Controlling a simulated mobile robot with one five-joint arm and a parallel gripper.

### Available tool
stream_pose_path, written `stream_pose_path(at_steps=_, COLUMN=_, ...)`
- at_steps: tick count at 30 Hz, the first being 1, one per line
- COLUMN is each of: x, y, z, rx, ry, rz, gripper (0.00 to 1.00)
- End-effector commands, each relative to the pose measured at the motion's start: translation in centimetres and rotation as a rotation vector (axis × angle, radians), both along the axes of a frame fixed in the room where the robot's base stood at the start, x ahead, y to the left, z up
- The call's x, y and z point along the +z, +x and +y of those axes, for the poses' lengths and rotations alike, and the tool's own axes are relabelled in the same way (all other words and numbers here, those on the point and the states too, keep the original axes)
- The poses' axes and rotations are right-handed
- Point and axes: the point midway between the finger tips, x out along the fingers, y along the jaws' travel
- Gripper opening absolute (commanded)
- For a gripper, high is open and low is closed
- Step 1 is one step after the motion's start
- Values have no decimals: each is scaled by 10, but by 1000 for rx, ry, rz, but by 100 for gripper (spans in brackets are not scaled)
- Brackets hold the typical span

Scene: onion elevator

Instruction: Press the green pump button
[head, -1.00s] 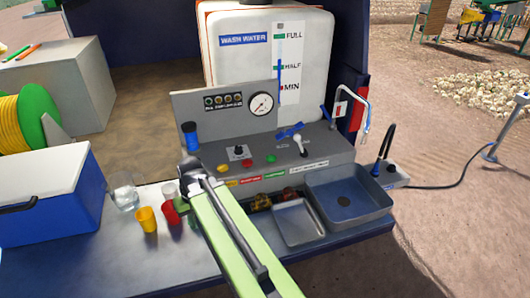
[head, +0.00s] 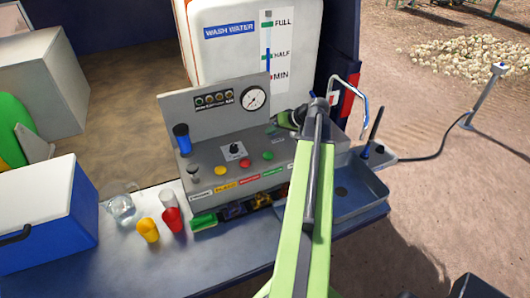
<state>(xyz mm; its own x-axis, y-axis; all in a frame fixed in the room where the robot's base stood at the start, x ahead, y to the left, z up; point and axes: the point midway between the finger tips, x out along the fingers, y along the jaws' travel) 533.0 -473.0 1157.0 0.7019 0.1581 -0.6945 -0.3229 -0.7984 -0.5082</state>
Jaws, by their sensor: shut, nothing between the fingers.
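The green pump button (head: 267,155) is a small round button on the sloped top of the grey control panel (head: 205,165). It is the rightmost in a row with a red button (head: 244,163) and a yellow button (head: 219,171). My gripper (head: 284,119) is shut and empty. It is at the end of my arm, over the back right part of the panel, to the right of and beyond the green button. It looks apart from the button, but its height above the panel is hard to tell. My wrist hides part of the panel's right side.
A pressure gauge (head: 254,98) is on the upright back plate. Yellow (head: 148,230) and red cups (head: 172,220) stand in front. A sink (head: 365,190) lies right, partly behind my arm. A wash water tank (head: 225,55) stands behind.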

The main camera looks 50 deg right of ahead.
Motion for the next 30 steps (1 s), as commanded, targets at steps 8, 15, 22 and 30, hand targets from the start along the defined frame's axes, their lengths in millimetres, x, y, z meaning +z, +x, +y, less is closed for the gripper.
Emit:
stream_pose_path(at_steps=8, x=-5, y=3, z=5, rx=8, ry=0, rz=1, gripper=0)
stream_pose_path(at_steps=15, x=-31, y=5, z=7, rx=10, ry=0, rz=2, gripper=0)
stream_pose_path(at_steps=22, x=-66, y=5, z=7, rx=11, ry=1, rz=2, gripper=0)
stream_pose_path(at_steps=30, x=-90, y=5, z=8, rx=11, ry=1, rz=2, gripper=0)
